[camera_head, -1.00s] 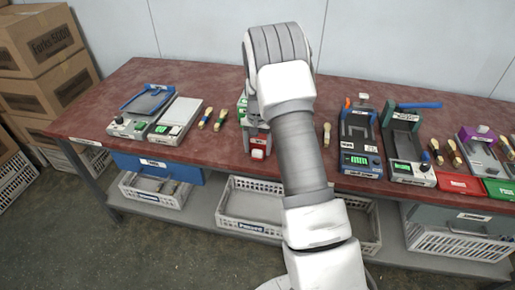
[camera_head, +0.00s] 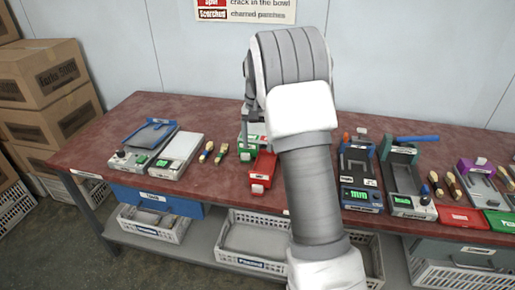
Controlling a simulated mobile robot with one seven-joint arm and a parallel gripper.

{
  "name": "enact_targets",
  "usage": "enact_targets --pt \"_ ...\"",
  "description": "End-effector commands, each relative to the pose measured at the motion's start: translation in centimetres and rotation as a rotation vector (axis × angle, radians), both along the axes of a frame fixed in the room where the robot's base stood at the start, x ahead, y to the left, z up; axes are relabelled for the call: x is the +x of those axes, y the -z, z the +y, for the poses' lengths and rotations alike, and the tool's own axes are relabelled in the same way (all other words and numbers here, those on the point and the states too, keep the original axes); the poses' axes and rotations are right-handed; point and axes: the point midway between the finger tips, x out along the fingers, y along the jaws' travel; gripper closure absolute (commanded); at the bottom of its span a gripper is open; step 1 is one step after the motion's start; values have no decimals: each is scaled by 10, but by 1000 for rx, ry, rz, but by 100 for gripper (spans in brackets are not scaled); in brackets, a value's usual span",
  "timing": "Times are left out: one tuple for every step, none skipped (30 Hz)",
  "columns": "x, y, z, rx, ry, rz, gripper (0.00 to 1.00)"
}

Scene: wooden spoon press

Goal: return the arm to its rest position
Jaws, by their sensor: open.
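My arm reaches up over the middle of the table (camera_head: 110,130), its wide grey-and-white wrist bent at the top.
Devices with green displays stand left (camera_head: 143,145) and right (camera_head: 360,180) of my arm. Several wooden spoons (camera_head: 221,152) lie between. Flat red (camera_head: 464,217) and green (camera_head: 500,219) trays lie at the right front. Crates (camera_head: 250,240) sit below. Cartons (camera_head: 50,80) are stacked left.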

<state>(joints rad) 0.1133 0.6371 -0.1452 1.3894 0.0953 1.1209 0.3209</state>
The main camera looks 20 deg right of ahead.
Motion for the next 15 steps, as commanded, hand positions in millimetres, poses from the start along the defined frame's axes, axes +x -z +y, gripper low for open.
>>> enact_targets --pt "0 0 0 0 0 0 22" --pt "0 0 0 0 0 0 22" --pt "0 0 0 0 0 0 22" --pt "0 0 0 0 0 0 22" --pt "0 0 0 0 0 0 22" --pt "0 0 0 0 0 0 22" --pt "0 0 0 0 0 0 22" --pt "0 0 0 0 0 0 22" --pt "0 0 0 0 0 0 22" --pt "0 0 0 0 0 0 22" --pt "0 0 0 0 0 0 22" --pt "0 -1 0 0 -1 -1 22" --pt "-1 -2 1 1 -2 -3 22" --pt "-2 -4 2 1 -5 -6 22" --pt "-5 -10 3 1 -10 -11 22"
